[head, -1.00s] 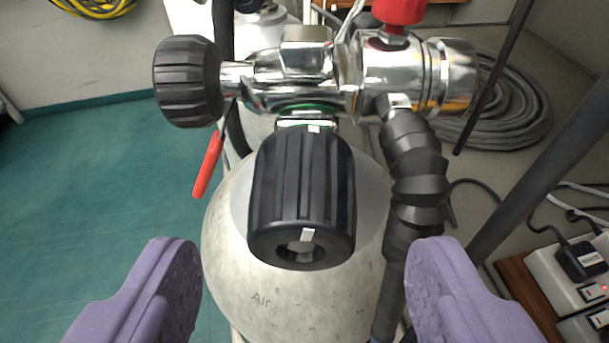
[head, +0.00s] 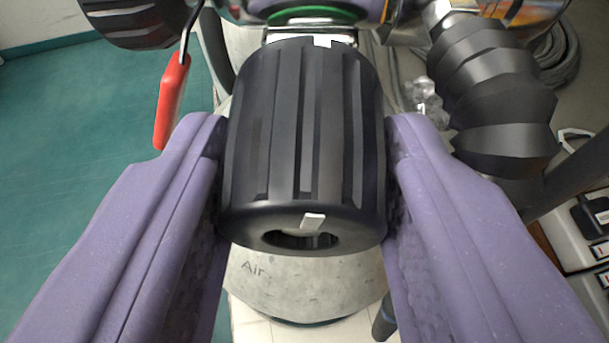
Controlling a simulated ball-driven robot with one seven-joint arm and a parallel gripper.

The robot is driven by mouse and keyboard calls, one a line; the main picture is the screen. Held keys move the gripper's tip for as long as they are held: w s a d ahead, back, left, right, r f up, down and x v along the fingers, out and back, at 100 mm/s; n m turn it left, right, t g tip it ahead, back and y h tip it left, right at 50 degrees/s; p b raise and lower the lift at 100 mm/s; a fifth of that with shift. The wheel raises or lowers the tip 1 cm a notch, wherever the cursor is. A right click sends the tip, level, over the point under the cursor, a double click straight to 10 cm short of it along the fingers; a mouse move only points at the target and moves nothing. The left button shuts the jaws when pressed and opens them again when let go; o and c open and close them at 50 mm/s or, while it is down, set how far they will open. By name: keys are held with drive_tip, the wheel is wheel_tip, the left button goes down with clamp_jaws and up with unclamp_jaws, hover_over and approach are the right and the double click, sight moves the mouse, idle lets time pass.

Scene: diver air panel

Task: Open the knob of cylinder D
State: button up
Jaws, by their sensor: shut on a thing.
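A black ribbed knob (head: 300,145) fills the middle of the head view, with a white mark on its front rim and another at its back edge. My gripper (head: 305,185) is shut on this knob, one purple finger against each side. The pale cylinder (head: 300,285) below it bears the handwritten word "Air"; no letter D shows. Part of the chrome valve body (head: 400,12) with a green ring shows behind the knob. The knob's far end and the finger pads' contact faces are partly hidden.
Green floor is clear at left.

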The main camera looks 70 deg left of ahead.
drive_tip(key=shift+r, duration=0.1)
drive_tip(key=n+t+p, duration=0.3)
drive_tip(key=p, duration=0.1)
drive_tip(key=shift+n, duration=0.4)
drive_tip(key=n+t+p, duration=0.1)
drive_tip(key=n, duration=0.1)
drive_tip(key=shift+n+t+h, duration=0.3)
drive_tip(key=n+t+p, duration=0.1)
drive_tip(key=n, duration=0.1)
drive_tip(key=shift+s+n+t, duration=0.1)
drive_tip(key=shift+n+t, duration=0.2)
drive_tip(key=shift+t, duration=0.1)
drive_tip(key=n, duration=0.2)
drive_tip(key=n+t+y, duration=0.1)
drive_tip(key=n+t+b, duration=0.1)
drive_tip(key=n, duration=0.1)
drive_tip(key=shift+f+n+y, duration=0.25)
drive_tip(key=shift+n+y, duration=0.05)
drive_tip(key=n+y+b, duration=0.1)
drive_tip(key=n, duration=0.2)
drive_tip(key=shift+s+n+y+b, duration=0.1)
drive_tip(key=shift+n+y+b, duration=0.75)
drive_tip(key=shift+n, duration=1.45)
